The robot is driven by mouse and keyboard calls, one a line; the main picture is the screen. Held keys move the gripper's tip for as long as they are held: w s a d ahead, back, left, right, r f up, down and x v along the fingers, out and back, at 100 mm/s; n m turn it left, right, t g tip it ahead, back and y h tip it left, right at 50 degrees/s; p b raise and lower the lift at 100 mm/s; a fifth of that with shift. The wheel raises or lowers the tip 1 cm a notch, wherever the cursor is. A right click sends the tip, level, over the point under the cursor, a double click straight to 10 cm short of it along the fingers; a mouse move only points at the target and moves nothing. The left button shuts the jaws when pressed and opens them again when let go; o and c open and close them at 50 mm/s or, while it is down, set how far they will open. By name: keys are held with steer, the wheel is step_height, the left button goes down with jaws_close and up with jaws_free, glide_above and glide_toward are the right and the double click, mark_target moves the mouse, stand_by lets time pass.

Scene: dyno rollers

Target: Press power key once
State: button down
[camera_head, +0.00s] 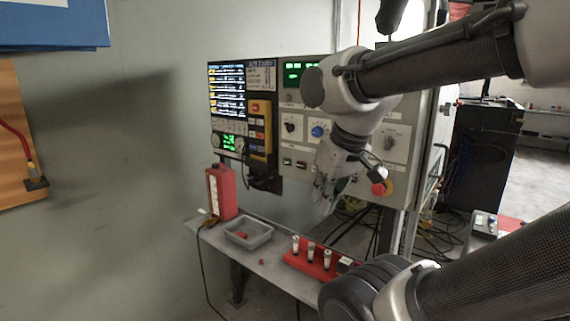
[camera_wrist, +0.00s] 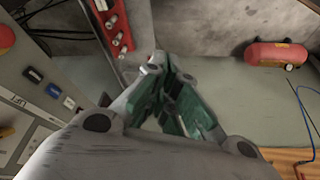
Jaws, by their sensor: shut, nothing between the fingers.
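The grey control panel (camera_head: 350,105) stands on the wall side, with a screen, knobs and small buttons on its face. I cannot tell which control is the power key. A black knob (camera_head: 292,126), a blue knob (camera_head: 320,131) and a red mushroom button (camera_head: 378,189) show on it. My gripper (camera_head: 322,198) hangs in front of the panel's lower part, pointing down, and hides some of it. It is shut and empty, its green-padded fingers together in the wrist view (camera_wrist: 160,72). There, the panel lies to the left, with a black (camera_wrist: 33,74) and a blue button (camera_wrist: 54,90), apart from my fingers.
Below the panel, a bench (camera_head: 265,262) holds a red box (camera_head: 221,192), a grey tray (camera_head: 248,234) and a red rack (camera_head: 310,263) with several small pieces. A red tank (camera_wrist: 276,54) lies on the floor in the wrist view. Cables hang under the panel.

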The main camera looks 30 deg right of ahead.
mark_target(287, 162)
steer(key=w+a+t, duration=0.2)
steer(key=w+t, duration=0.5)
steer(key=w, duration=2.2)
steer(key=w+d+f+t+h, duration=0.6)
steer(key=w+t+h, duration=0.1)
steer(key=w+h, duration=0.1)
steer(key=shift+w+d+f+t+h, duration=0.25)
steer(key=shift+d+f+t+h, duration=0.1)
steer(key=shift+h, duration=0.55)
steer(key=w+d, duration=0.3)
steer(key=d, duration=0.5)
steer(key=shift+d, duration=0.2)
steer(key=shift+w+d, duration=0.15)
steer(key=shift+d, duration=0.15)
